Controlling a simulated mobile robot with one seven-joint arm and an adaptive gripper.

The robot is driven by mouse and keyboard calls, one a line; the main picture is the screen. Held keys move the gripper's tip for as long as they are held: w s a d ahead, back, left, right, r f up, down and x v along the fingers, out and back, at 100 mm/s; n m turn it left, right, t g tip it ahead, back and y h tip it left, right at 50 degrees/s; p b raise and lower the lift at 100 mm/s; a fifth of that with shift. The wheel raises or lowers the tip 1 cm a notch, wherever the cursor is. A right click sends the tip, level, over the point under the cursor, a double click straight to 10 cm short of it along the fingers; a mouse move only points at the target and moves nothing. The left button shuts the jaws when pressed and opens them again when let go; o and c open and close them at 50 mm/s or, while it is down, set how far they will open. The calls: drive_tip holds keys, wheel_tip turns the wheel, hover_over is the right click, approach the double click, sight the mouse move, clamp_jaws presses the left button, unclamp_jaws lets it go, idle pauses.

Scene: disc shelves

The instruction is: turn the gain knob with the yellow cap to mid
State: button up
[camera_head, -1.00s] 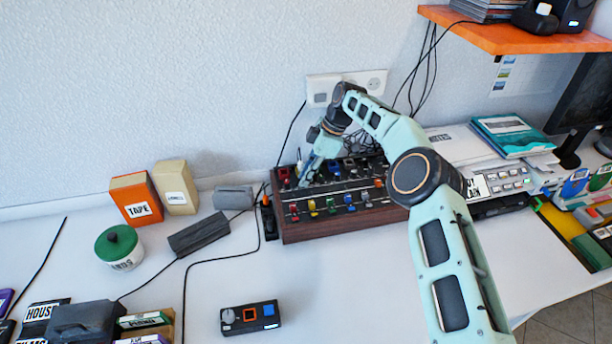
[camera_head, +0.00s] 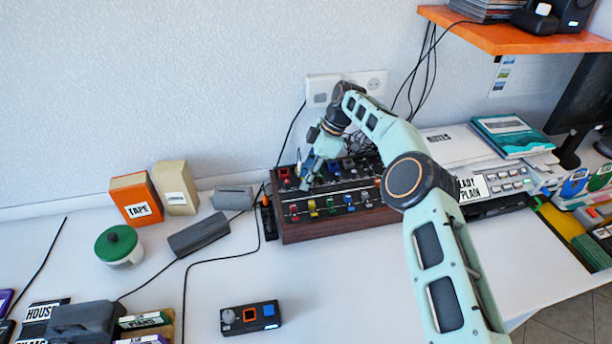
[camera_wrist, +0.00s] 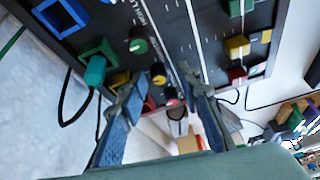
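The mixer (camera_head: 345,229) is a dark panel in a wooden case against the wall. In the wrist view, the knob with the yellow cap (camera_wrist: 158,73) sits in a row on the panel, between a green-capped knob (camera_wrist: 138,43) and a red-capped knob (camera_wrist: 171,100). My gripper (camera_wrist: 162,76) is open, its two blue-padded fingers apart on either side of the yellow-capped knob. I cannot tell whether they touch it. In the head view my gripper (camera_head: 307,180) is over the mixer's left part and hides the yellow-capped knob.
Coloured fader caps, including a yellow one (camera_wrist: 237,45), stand on the panel beside the knobs. A plug (camera_wrist: 95,72) with a cable stands in a green-framed socket close by. The wall (camera_head: 200,80) is just behind. An orange tape box (camera_head: 137,198) stands to the left.

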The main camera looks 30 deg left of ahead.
drive_tip(key=shift+r, duration=0.1)
drive_tip(key=v, duration=0.7)
drive_tip(key=shift+d+r, duration=0.25)
drive_tip(key=shift+r, duration=0.1)
drive_tip(key=shift+w+a, duration=0.1)
drive_tip(key=s+a+r+m+t, duration=0.2)
drive_tip(key=s+r+m+t, duration=0.1)
drive_tip(key=m, duration=0.3)
drive_tip(key=f+m, duration=0.1)
drive_tip(key=f, duration=0.2)
drive_tip(key=f+m, duration=0.2)
drive_tip(key=f, duration=0.2)
drive_tip(key=w+f+m, duration=0.1)
drive_tip(key=f, duration=0.2)
drive_tip(key=shift+a+f+t+y+b, duration=0.2)
drive_tip(key=shift+t+y+b, duration=0.2)
